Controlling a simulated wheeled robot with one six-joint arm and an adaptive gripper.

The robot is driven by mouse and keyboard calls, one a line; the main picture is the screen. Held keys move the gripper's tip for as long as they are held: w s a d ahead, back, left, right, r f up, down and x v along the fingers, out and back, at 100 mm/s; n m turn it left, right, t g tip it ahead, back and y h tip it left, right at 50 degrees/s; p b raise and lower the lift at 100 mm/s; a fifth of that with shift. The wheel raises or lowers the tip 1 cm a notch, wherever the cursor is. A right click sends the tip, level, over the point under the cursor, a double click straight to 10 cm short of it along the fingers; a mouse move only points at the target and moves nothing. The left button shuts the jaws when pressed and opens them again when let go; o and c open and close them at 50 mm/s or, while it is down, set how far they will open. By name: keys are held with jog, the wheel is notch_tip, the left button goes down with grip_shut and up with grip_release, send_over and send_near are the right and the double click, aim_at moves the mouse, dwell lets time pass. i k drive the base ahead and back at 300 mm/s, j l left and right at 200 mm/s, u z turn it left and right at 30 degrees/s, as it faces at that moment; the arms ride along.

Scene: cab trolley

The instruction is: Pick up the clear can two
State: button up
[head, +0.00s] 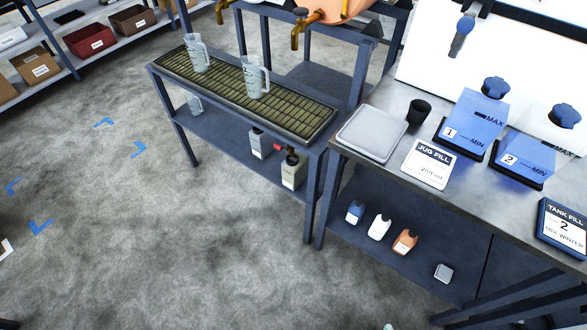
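Nothing here is readably marked as the clear can two, and I cannot tell which container it is. Two clear jugs with handles stand upright on the slatted rack: a far jug (198,54) and a near jug (256,79). Another clear container (194,103) shows partly on the shelf under the rack. On that shelf's right end stand a grey container (262,142) and a pale container with a dark cap (293,171). My gripper is not in view.
The slatted rack (180,69) adjoins a grey bench (391,104) with blue numbered units (472,122). Small bottles, including an orange one (404,242), stand on the bench's lower shelf. Copper taps (304,22) overhang the rack's back. Concrete floor (150,230) is open at left.

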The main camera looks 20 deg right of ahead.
aim_at(295, 170)
jog(key=i+j+u, duration=0.15)
jog(key=i, duration=0.35)
jog(key=i+j+u, duration=0.1)
jog(key=i+j, duration=0.15)
jog(key=i, duration=0.25)
jog(key=i+j+u, duration=0.15)
jog(key=i, duration=0.35)
